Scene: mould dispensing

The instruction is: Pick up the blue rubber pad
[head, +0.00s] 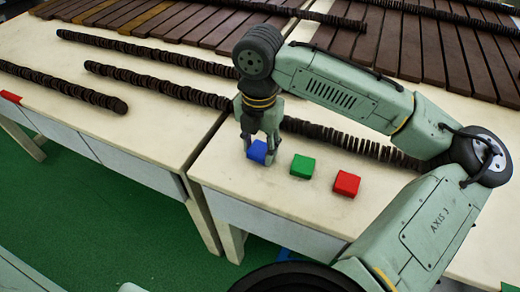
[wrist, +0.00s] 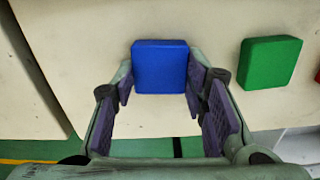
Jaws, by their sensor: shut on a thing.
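The blue rubber pad (head: 257,152) is a small blue block near the front left corner of the right table. My gripper (head: 261,143) points down from above with its fingers on either side of the pad. In the wrist view the blue pad (wrist: 160,65) sits between the tips of my gripper (wrist: 160,84), which is shut on it. The fingers hide part of the pad in the head view. I cannot tell whether the pad touches the tabletop.
A green pad (head: 303,166) and a red pad (head: 346,184) lie to the right on the table (head: 270,200). A row of dark discs (head: 350,146) runs behind them. A gap separates this table from the left one (head: 150,130). Brown slats (head: 450,55) lie farther back.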

